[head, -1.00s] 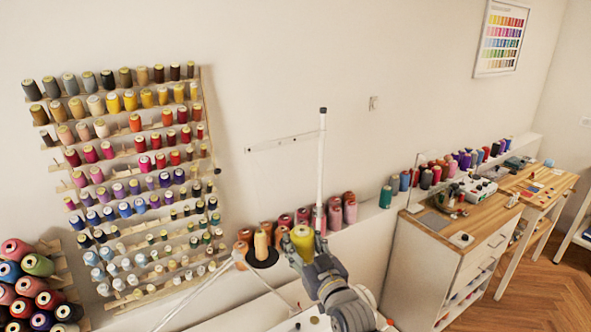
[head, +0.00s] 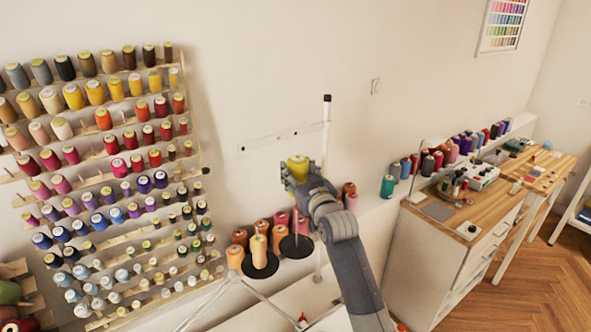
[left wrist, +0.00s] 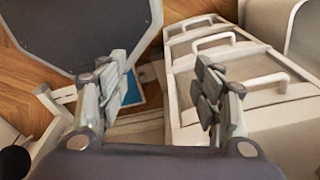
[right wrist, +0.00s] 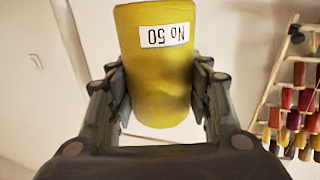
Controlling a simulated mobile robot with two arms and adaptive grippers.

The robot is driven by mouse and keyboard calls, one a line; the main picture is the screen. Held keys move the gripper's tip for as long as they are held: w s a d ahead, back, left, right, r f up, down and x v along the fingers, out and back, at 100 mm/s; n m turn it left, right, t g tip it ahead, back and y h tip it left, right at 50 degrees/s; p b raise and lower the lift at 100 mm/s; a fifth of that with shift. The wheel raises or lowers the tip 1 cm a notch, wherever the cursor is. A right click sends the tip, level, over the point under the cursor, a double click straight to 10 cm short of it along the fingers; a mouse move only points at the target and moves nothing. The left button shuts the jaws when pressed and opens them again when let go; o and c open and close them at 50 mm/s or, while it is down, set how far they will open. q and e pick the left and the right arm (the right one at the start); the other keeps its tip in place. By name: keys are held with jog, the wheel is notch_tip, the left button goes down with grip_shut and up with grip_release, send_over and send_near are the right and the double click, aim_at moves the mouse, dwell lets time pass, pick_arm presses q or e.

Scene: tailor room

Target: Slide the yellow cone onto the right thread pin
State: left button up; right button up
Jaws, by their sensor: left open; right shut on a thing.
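The yellow cone (head: 298,165) is held up in front of the wall, above the thread stand. My right gripper (head: 299,180) is shut on it. In the right wrist view, the yellow cone (right wrist: 156,65) stands between both fingers with its "No 50" label upside down. The stand's right black disc (head: 296,247) lies below the held cone; its pin is too small to make out clearly. The left black disc (head: 259,266) carries a peach cone (head: 259,250). My left gripper (left wrist: 160,95) is open and empty in the left wrist view, outside the head view.
The stand's tall white pole (head: 326,140) rises close to the right of the held cone. A thin crossbar (head: 280,138) reaches left from it. Several orange and pink cones (head: 239,240) stand behind the discs. A wall rack of spools (head: 120,180) fills the left.

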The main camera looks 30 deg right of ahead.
jog(key=shift+w+d+f+b, duration=0.1)
jog(key=shift+w+f+b, duration=0.2)
jog(key=shift+f, duration=0.3)
jog(key=shift+w+f+b, duration=0.2)
jog(key=shift+w+f, duration=0.1)
jog(key=shift+f, duration=0.3)
notch_tip(320, 180, down, 2)
jog(key=shift+s+f+b, duration=0.1)
jog(key=shift+f+b, duration=0.05)
jog(key=shift+b, duration=0.85)
pick_arm(q)
jog(key=f, duration=0.1)
jog(key=w+f, duration=0.1)
jog(key=f, duration=0.1)
jog(key=shift+f, duration=0.2)
jog(key=shift+f, duration=0.1)
pick_arm(e)
jog(key=shift+f, duration=0.15)
